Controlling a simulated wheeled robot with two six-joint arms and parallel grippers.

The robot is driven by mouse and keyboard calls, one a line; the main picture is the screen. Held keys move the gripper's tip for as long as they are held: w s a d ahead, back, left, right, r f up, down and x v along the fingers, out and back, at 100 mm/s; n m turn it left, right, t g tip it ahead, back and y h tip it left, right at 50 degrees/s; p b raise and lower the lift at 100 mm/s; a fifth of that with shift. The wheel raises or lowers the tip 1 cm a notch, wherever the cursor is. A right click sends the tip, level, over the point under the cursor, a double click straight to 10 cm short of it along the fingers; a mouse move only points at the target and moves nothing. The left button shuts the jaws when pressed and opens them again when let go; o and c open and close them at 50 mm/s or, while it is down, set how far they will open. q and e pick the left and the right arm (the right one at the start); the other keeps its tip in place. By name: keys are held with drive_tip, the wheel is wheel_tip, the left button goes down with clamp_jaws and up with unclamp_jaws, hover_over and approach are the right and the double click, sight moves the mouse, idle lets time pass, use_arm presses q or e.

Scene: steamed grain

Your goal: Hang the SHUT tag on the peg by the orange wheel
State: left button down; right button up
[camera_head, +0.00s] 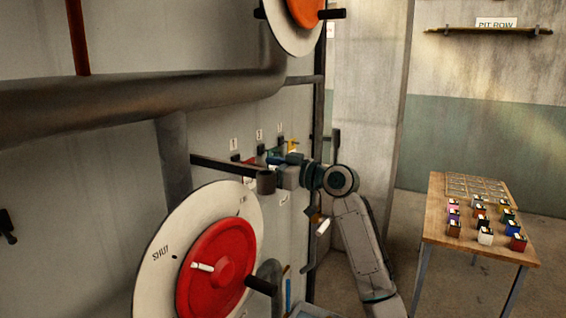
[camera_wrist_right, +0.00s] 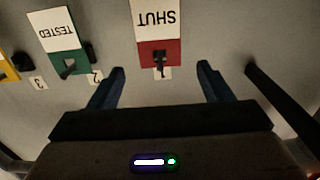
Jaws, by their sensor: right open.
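The SHUT tag (camera_wrist_right: 157,30), white above and red below, shows upside down in the right wrist view, on a small peg by a label 1. My right gripper (camera_wrist_right: 161,80) is open, its two blue fingers on either side of the tag's lower end and apart from it. In the head view the right gripper (camera_head: 277,160) is at the wall panel and partly hides the row of tags. The orange wheel (camera_head: 304,10) is at the top, cut off by the frame; dark rods stick out beside it. I cannot tell which is its peg. My left gripper is out of view.
A green TESTED tag (camera_wrist_right: 65,45) hangs beside the SHUT tag. A dark bar (camera_wrist_right: 280,100) runs close to one finger. A red wheel (camera_head: 230,245) on a white disc and a large pipe (camera_head: 130,98) are nearby. A table (camera_head: 480,257) with coloured blocks stands right.

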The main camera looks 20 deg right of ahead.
sight(254, 164)
drive_tip(key=x, duration=0.1)
drive_tip(key=p+x, duration=0.1)
drive_tip(key=shift+w+a+r, duration=0.2)
drive_tip(key=shift+a, duration=0.05)
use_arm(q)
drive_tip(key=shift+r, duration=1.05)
use_arm(e)
drive_tip(key=shift+w+a+f, duration=0.25)
drive_tip(key=shift+w+a, duration=0.1)
drive_tip(key=shift+w, duration=0.2)
drive_tip(key=shift+c, duration=0.2)
drive_tip(key=c, duration=1)
drive_tip(key=shift+c, duration=0.2)
drive_tip(key=shift+r, duration=0.25)
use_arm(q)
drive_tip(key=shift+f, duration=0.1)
use_arm(e)
drive_tip(key=shift+s+d, duration=0.1)
drive_tip(key=shift+s, duration=0.05)
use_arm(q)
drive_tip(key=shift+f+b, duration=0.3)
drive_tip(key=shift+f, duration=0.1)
use_arm(e)
drive_tip(key=shift+v, duration=1.45)
drive_tip(key=shift+s+d, duration=0.1)
drive_tip(key=shift+s, duration=0.05)
